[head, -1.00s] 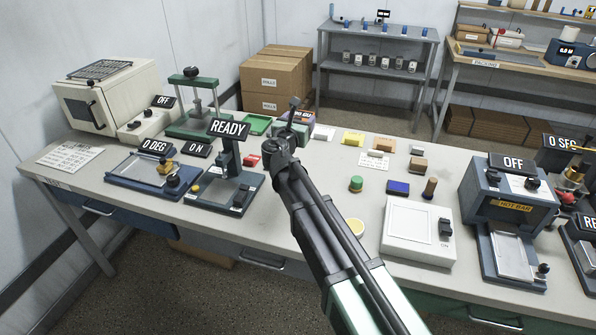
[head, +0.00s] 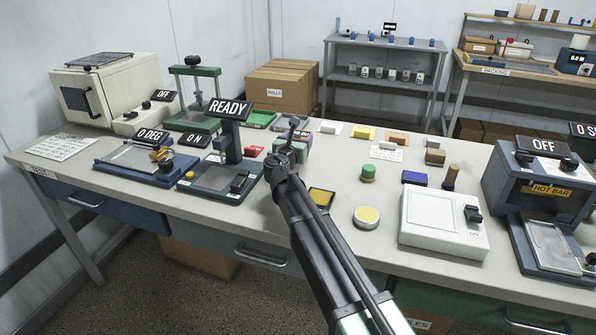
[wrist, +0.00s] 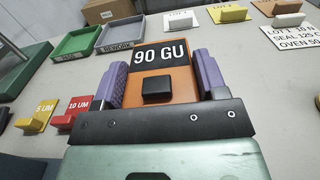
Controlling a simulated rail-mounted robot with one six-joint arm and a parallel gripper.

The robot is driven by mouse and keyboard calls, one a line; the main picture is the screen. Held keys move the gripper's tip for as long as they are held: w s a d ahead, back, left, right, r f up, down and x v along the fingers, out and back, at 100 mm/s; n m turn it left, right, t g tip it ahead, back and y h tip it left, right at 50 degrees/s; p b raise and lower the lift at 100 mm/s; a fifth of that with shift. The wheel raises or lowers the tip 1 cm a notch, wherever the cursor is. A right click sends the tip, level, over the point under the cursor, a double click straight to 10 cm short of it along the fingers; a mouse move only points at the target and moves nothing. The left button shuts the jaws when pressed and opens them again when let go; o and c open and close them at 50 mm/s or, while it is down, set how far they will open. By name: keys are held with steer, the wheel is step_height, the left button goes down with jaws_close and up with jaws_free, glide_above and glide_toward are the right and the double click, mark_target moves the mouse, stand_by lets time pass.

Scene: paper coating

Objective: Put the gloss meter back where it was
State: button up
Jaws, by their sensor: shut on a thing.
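The gloss meter (wrist: 186,87) is an orange block with a black button and a dark display reading 90 GU. My gripper (wrist: 160,74) is shut on it, with a purple finger pad against each side in the wrist view. In the head view my gripper (head: 297,146) is over the middle of the bench, and the meter is largely hidden behind it. I cannot tell whether the meter touches the bench top. A dark square with a yellow face (head: 321,197) lies on the bench nearer the front, right of my arm.
Left of my gripper stands an instrument marked READY (head: 229,145), with a red block (head: 254,151) beside it. Grey and green trays (wrist: 76,44) lie beyond. Right are a round yellow-topped tin (head: 367,216), a green-topped piece (head: 369,173) and a white plate device (head: 445,221).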

step_height(320, 180, down, 5)
steer(key=b, duration=0.4)
steer(key=shift+r, duration=0.5)
steer(key=shift+f, duration=0.15)
steer(key=o, duration=1.2)
steer(key=shift+s, duration=0.4)
steer(key=v, duration=1.1)
steer(key=shift+s+a, duration=0.15)
